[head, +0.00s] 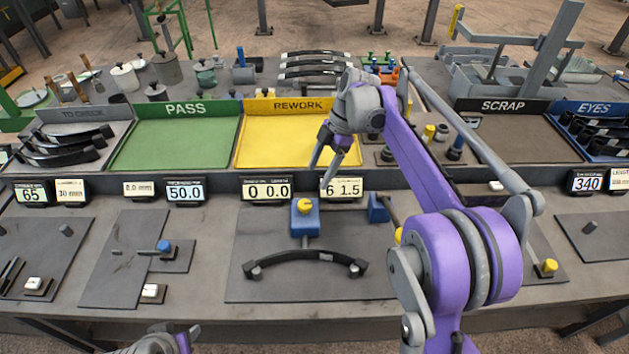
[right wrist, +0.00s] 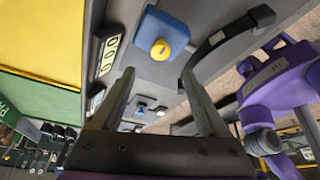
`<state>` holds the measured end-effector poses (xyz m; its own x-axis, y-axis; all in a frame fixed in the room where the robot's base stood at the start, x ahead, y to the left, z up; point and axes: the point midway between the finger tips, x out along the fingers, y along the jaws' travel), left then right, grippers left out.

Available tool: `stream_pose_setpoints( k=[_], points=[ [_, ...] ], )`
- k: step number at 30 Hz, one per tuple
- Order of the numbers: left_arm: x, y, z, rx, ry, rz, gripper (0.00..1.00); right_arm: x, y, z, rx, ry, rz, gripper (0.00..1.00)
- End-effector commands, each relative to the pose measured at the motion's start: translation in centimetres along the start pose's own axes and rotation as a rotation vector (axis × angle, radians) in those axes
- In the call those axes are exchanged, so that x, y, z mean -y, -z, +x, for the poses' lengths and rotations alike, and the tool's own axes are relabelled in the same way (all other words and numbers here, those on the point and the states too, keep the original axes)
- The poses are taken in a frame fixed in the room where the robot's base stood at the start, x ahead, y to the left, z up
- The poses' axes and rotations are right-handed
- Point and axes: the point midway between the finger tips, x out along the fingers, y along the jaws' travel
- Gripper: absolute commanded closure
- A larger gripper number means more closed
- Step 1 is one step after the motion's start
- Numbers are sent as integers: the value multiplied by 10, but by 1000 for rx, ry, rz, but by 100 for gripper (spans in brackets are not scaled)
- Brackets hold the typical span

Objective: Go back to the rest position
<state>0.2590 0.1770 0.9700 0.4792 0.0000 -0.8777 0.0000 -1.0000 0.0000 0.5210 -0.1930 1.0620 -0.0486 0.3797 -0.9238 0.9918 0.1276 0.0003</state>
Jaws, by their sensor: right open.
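My right gripper (head: 320,176) is open and empty. It hangs above the bench in front of the yellow REWORK tray, near the small displays. In the right wrist view its two fingers (right wrist: 158,76) stand wide apart with nothing between them. A curved dark leaf spring (head: 306,257) lies on the central fixture plate (head: 270,285), clear of the gripper. It also shows in the right wrist view (right wrist: 222,40). A blue block with a yellow knob (head: 304,207) stands just behind the spring. Only a grey and purple part of my left arm shows at the bottom edge; its fingers are hidden.
The green PASS tray (head: 175,144) and yellow REWORK tray (head: 270,145) look empty. The TO CHECK tray (head: 95,135) holds several dark springs. The SCRAP tray (head: 520,140) and the EYES bin (head: 598,145) are at right. Displays (head: 265,190) line the ledge below my right gripper.

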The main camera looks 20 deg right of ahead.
Motion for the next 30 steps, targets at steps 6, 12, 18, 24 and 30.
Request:
stream_pose_setpoints(
  k=[6,12,18,24,30],
  points=[
    [0,0,0,0,0,0,50,0,0,-6,0,0,0,23],
    [0,0,0,0,0,0,50,0,0,-5,0,0,0,23],
    [0,0,0,0,0,0,50,2,1,-6,4,-3,11,23],
    [0,0,0,0,0,0,50,34,15,-4,67,-62,225,23],
    [0,0,0,0,0,0,50,97,28,10,140,-220,620,23]
  ],
)
